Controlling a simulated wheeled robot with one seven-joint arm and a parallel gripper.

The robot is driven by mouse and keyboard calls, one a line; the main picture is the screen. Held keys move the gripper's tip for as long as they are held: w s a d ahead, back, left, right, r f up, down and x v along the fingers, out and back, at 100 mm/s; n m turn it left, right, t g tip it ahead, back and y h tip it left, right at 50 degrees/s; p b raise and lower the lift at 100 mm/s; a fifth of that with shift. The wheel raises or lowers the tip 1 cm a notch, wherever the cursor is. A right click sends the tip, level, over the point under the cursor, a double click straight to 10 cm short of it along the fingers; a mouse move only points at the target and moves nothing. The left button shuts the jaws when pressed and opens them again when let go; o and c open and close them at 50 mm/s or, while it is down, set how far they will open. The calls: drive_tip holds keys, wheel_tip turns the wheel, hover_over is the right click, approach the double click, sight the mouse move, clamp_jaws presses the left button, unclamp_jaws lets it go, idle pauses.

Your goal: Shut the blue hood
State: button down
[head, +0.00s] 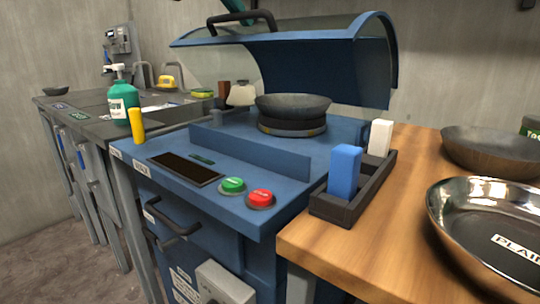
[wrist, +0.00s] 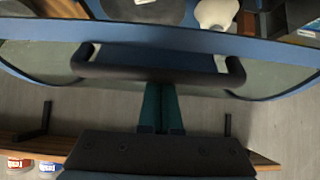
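The blue hood (head: 325,65) stands raised over the spinning machine, a curved lid with clear panels and a blue band. Its dark bar handle (head: 240,20) is on the front edge at upper left; in the wrist view the handle (wrist: 155,68) runs across the upper middle. My gripper (wrist: 160,86) shows its two teal fingers side by side, closed together, with tips at the handle's lower edge. I cannot tell whether they touch it. In the head view only a teal bit of my gripper (head: 248,4) shows at the top edge, just above the handle.
A dark bowl (head: 292,105) sits on the round holder under the hood. The blue machine (head: 225,150) has green (head: 232,185) and red (head: 260,197) buttons in front. A wooden table (head: 400,215) with pans is at right; a teal bottle (head: 122,95) stands at left.

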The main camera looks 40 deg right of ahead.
drive_tip(key=shift+s+a+f+b, duration=0.25)
drive_tip(key=shift+a+f+b, duration=0.75)
drive_tip(key=shift+b, duration=0.5)
drive_tip(key=s+a+f+b, duration=0.2)
drive_tip(key=a+f+b, duration=0.5)
drive_tip(key=b, duration=0.3)
drive_tip(key=shift+d+r, duration=0.1)
wheel_tip(320, 180, up, 10)
drive_tip(key=p, duration=0.7)
drive_tip(key=shift+p, duration=0.3)
